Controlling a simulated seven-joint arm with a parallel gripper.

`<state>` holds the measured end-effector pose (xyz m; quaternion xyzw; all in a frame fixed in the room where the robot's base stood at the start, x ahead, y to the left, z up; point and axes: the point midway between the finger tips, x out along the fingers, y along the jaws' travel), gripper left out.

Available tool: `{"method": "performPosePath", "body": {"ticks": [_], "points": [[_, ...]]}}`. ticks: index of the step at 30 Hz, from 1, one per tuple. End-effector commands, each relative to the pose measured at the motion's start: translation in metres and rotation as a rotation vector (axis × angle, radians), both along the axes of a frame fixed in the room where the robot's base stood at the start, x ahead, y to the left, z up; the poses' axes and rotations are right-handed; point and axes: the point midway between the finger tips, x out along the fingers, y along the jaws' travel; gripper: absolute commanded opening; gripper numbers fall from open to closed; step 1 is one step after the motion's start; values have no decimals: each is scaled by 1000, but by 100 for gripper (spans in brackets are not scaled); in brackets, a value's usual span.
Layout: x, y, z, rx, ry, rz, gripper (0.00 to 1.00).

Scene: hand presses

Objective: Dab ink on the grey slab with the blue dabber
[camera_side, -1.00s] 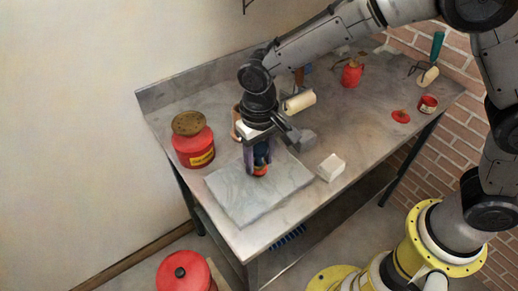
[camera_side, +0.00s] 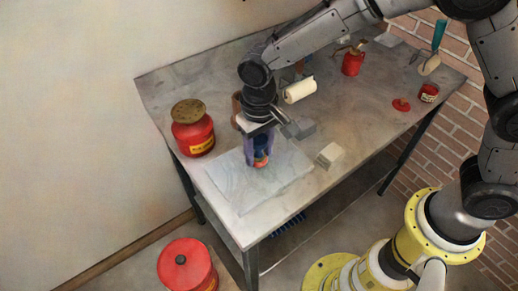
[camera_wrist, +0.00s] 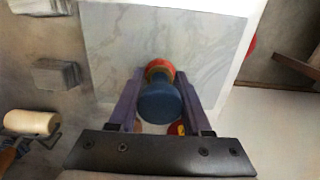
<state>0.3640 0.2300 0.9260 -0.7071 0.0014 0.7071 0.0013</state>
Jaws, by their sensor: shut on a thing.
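The grey slab (camera_side: 225,180) is a pale, marble-veined sheet lying flat near the table's front left. It also fills the top middle of the wrist view (camera_wrist: 110,40). My gripper (camera_side: 259,155) points down over the slab's back half, its fingers shut around the blue dabber (camera_side: 259,143). In the wrist view the dabber's round blue top (camera_wrist: 159,103) sits between the two purple fingers of my gripper (camera_wrist: 157,92). The dabber's orange-red lower end faces the slab. I cannot tell whether it touches the slab.
A red jar with a brown lid (camera_side: 193,132) stands left of the slab. A grey block (camera_side: 299,129), a pale block (camera_side: 330,155) and a cream roller (camera_side: 300,90) lie to the right. A red can (camera_side: 353,61) and small red tin (camera_side: 429,91) stand farther off.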

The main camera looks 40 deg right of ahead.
Motion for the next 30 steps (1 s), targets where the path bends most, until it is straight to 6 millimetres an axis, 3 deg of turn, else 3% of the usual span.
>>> {"method": "performPosePath", "body": {"ticks": [30], "points": [[0,0,-10,0,-1,0,0]]}}
